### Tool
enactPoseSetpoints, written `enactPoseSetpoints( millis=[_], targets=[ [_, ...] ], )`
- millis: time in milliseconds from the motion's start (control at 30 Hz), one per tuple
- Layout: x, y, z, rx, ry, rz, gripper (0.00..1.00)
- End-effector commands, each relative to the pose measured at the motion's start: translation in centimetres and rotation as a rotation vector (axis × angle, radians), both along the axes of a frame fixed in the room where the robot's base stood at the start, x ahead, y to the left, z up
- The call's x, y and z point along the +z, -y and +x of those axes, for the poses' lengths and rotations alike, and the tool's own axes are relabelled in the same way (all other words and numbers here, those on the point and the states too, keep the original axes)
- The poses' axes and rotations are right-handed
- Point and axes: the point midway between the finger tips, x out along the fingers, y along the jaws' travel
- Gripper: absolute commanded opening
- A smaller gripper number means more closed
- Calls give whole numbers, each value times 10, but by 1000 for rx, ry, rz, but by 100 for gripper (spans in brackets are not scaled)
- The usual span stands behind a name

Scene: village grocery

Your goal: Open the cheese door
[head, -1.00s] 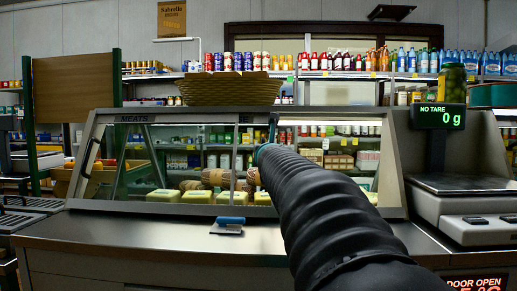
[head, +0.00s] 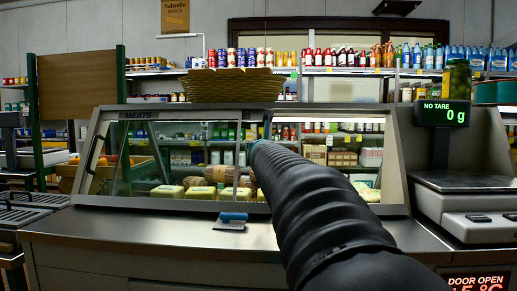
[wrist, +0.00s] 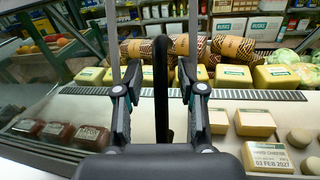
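The glass-fronted display case (head: 245,111) stands ahead, with a MEATS label at its left. Its right section (head: 335,155) shows cheese and boxes, but I cannot tell how far the cheese door there is open. In the wrist view, a dark upright handle bar (wrist: 160,95) stands between the two fingers of my gripper (wrist: 159,78). Gaps show on both sides of the bar, so the gripper is open around it. In the head view my own arm covers the gripper and the handle.
Yellow cheese blocks (wrist: 236,74) and labelled cheeses (wrist: 268,157) lie inside the case; packed meats (wrist: 54,131) lie at left. A blue-handled tool (head: 232,220) lies on the steel counter (head: 150,232). A scale (head: 470,183) stands at right; a lower display reads DOOR OPEN.

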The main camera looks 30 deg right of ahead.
Motion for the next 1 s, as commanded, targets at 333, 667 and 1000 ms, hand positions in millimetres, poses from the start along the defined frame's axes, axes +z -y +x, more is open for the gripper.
enactPoseSetpoints(
  millis=[333, 667, 1000],
  targets=[
    [1, -13, -28, 0, 1, -2, 39],
    [1, -36, -77, 1, 3, 1, 39],
    [0, -48, -102, 1, 1, 0, 39]
  ],
)
